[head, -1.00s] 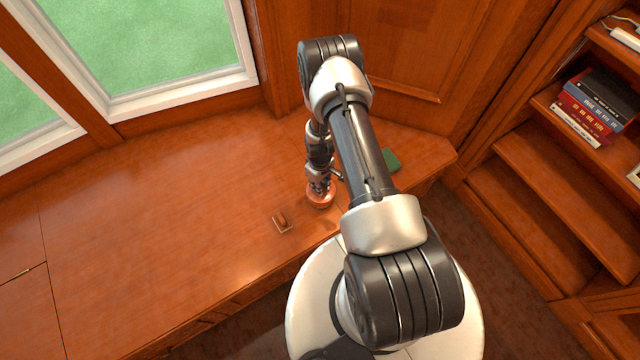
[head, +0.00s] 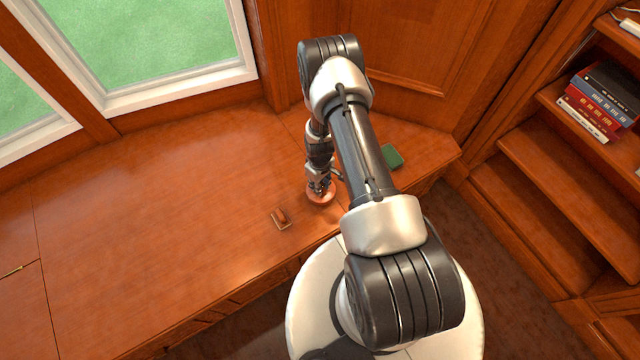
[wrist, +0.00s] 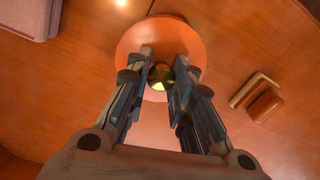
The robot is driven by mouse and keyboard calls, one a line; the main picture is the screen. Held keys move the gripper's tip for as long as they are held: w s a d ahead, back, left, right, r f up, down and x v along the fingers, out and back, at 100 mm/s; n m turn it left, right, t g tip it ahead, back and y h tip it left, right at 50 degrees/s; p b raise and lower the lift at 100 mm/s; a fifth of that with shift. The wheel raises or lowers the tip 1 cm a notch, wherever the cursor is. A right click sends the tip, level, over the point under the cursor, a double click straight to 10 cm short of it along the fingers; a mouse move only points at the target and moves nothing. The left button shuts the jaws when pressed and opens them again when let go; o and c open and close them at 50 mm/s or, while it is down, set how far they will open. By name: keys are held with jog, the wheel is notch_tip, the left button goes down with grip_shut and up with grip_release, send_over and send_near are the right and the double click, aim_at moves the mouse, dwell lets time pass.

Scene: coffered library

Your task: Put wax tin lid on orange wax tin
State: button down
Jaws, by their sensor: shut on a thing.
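A round orange disc with a brass knob (wrist: 161,76) at its centre lies under my gripper (wrist: 162,82) in the wrist view. I take it for the wax tin lid (wrist: 160,35). The two fingers are shut on the knob. In the head view, my gripper (head: 319,184) is at the orange round thing (head: 322,197) near the desk's front edge. I cannot tell the lid from the orange wax tin there, nor whether the lid rests on the tin or is held above it.
A small brown block on a flat base (head: 281,217) sits left of the orange thing; the wrist view shows it at right (wrist: 258,98). A green item (head: 391,157) lies to the right, behind my arm. The wooden desk (head: 150,210) is clear to the left.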

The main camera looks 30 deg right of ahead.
jog(key=shift+f, duration=0.15)
dwell(0.4)
jog(key=c, duration=1.3)
grip_release()
jog(key=a+r+m+t, duration=0.1)
jog(key=a+r, duration=0.2)
jog(key=r, duration=1.6)
jog(key=a+r+t, duration=0.1)
jog(key=a+r, duration=0.1)
jog(key=r, duration=1.8)
jog(key=s+a+r+t, duration=0.1)
jog(key=s+a+r, duration=0.1)
jog(key=s+r, duration=0.3)
jog(key=s+a+r+m, duration=0.1)
jog(key=s+a+r, duration=0.2)
jog(key=s+r, duration=0.3)
jog(key=s+a+r+m+t, duration=0.1)
jog(key=s+a+r, duration=0.1)
jog(key=s+r, duration=0.3)
jog(key=shift+s+a+r+t, duration=0.1)
jog(key=shift+s+r+t, duration=0.05)
jog(key=shift+s, duration=0.9)
jog(key=shift+s+a+r+t, duration=0.1)
jog(key=shift+s+r+t, duration=0.05)
jog(key=shift+s, duration=0.85)
